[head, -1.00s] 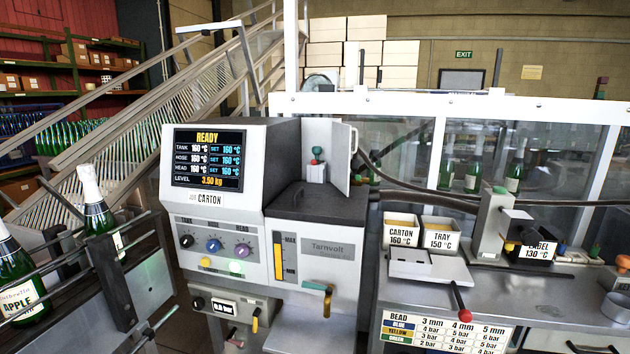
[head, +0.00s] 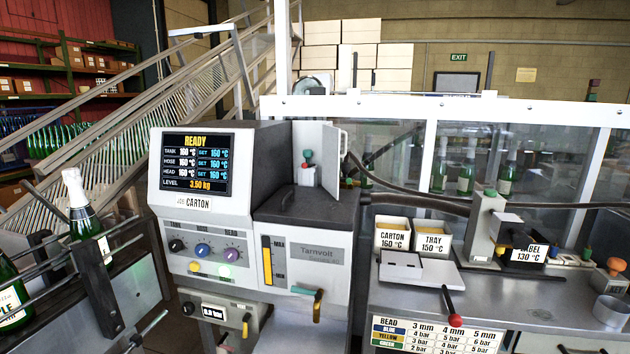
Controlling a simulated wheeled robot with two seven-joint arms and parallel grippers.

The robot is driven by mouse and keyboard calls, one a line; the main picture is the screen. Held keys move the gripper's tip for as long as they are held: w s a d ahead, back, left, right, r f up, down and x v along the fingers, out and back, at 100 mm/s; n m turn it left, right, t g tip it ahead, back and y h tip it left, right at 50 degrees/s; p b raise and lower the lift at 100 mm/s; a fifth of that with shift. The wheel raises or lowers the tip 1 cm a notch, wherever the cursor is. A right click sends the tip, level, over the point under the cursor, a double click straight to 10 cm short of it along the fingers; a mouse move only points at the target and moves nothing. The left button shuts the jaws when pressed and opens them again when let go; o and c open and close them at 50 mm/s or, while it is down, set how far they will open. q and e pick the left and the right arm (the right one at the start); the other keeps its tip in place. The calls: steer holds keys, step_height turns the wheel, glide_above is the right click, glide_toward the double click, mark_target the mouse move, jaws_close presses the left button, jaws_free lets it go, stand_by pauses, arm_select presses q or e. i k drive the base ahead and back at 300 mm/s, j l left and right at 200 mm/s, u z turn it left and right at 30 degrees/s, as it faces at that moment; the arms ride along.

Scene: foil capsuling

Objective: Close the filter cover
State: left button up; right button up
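A grey melt machine with a lit READY screen (head: 196,164) stands left of centre. On its top right, an upright light panel with a small handle, which looks like the filter cover (head: 331,158), stands swung open. Beside it is a recess with a small fitting (head: 307,174) that has a red and green knob. A dark flat lid (head: 305,206) lies in front of the recess. Neither of my grippers is in view.
To the right is a grey bench with a CARTON bin (head: 391,236), a TRAY bin (head: 432,242) and a red-knobbed lever (head: 455,320). A dark hose (head: 420,202) runs behind the bins. Bottles (head: 84,225) stand in a rail at the left.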

mark_target(331, 135)
steer(key=i+l+u, duration=0.25)
steer(key=l, duration=0.4)
steer(key=i+l+u, duration=0.25)
steer(key=l, duration=0.45)
steer(key=l+u, duration=0.25)
steer(key=l, duration=0.45)
steer(key=i+l+u, duration=0.1)
steer(key=l+u, duration=0.15)
steer(key=l, duration=0.5)
